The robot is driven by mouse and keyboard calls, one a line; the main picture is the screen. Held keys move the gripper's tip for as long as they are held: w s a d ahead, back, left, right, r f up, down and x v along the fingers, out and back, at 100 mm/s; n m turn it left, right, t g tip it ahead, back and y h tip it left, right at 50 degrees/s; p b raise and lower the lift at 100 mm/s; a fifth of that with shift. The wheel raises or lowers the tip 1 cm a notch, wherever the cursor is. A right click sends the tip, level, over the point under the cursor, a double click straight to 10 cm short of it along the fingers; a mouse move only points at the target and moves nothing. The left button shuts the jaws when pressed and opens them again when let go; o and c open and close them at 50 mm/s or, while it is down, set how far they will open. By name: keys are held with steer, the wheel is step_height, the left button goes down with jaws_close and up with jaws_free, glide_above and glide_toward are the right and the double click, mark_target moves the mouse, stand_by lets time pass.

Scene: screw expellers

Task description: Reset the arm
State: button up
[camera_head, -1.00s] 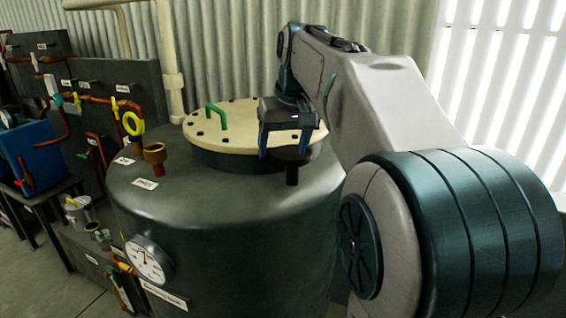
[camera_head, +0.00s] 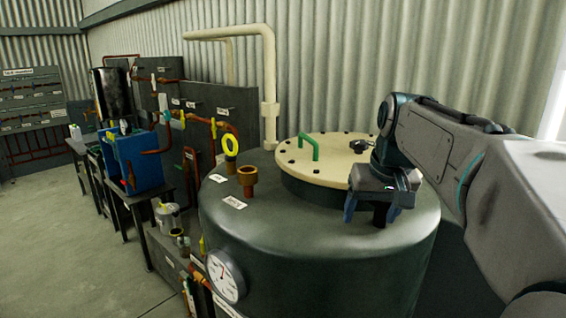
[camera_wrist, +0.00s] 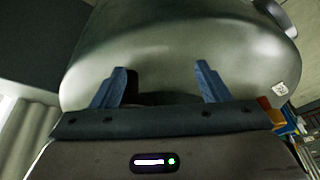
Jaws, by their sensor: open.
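My gripper (camera_head: 371,207) is at the right in the head view, above the right part of the top of a large dark grey tank (camera_head: 318,262). Its two blue fingers point down and stand apart with nothing held between them. In the wrist view, the fingers of my gripper (camera_wrist: 160,86) are spread in front of the tank's curved grey surface (camera_wrist: 170,45). A dark stub on the tank top shows just beside and partly behind the gripper. I cannot tell whether the fingers touch the tank.
The tank has a cream bolted lid (camera_head: 335,150) with a green handle (camera_head: 309,146). A brown fitting (camera_head: 247,176), a yellow ring (camera_head: 231,145) and a dial gauge (camera_head: 226,275) stand out on its left. Benches with a blue box (camera_head: 138,160) line the wall. The left floor is clear.

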steer(key=s+a+f, duration=0.2)
steer(key=s+f, duration=0.6)
steer(key=s+a+f, duration=0.3)
steer(key=s+f, duration=0.5)
steer(key=s, duration=0.1)
steer(key=shift+a+f+n, duration=0.15)
steer(key=shift+f+n, duration=0.15)
steer(key=shift+f, duration=0.05)
